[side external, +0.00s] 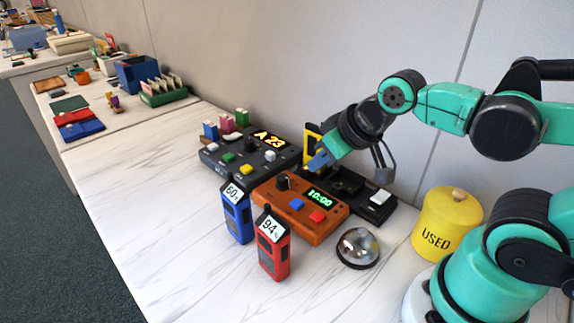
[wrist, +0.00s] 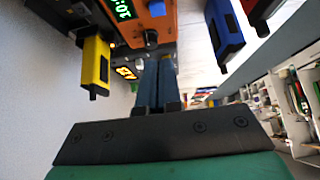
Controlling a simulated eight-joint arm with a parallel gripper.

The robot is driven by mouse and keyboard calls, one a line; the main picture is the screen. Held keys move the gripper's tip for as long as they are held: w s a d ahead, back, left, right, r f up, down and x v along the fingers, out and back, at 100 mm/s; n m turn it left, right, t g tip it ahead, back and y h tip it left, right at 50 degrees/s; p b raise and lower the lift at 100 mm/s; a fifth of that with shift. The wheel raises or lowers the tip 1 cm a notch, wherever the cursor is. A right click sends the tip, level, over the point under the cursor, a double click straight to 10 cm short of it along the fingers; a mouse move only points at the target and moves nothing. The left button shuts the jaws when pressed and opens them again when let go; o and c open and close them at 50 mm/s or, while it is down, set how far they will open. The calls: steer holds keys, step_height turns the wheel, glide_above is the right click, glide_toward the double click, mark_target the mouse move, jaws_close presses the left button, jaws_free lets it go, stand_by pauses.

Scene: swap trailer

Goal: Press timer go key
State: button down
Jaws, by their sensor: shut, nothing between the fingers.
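The timer is an orange box (side external: 300,208) with a lit display reading 10:00 (side external: 319,199), a black knob (side external: 283,183), a blue key (side external: 297,204) and a red key (side external: 318,216). No label legible here tells which key is go. My gripper (side external: 319,162) is shut and empty, above and behind the timer, apart from its keys. In the wrist view the shut blue fingers (wrist: 157,82) point toward the equipment, and part of the orange timer (wrist: 138,25) shows at the top.
A yellow handheld (side external: 312,142) stands close behind my gripper. A black panel reading A 23 (side external: 247,153) is left of the timer. Blue (side external: 237,218) and red (side external: 273,248) handhelds and a bell (side external: 357,247) stand in front. A yellow USED canister (side external: 446,222) is right. The front-left table is clear.

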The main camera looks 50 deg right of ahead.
mark_target(298, 205)
steer(key=w+n+h, duration=0.1)
steer(key=n, duration=0.6)
steer(key=w+n+h, duration=0.1)
steer(key=n, duration=0.6)
steer(key=w+r+n+t+h, duration=0.1)
steer(key=n, duration=0.7)
steer(key=shift+w+a+r+h, duration=0.1)
steer(key=shift+w+a+h, duration=0.2)
steer(key=shift+a+h, duration=0.1)
steer(key=shift+f, duration=4.4)
steer(key=shift+r, duration=2.5)
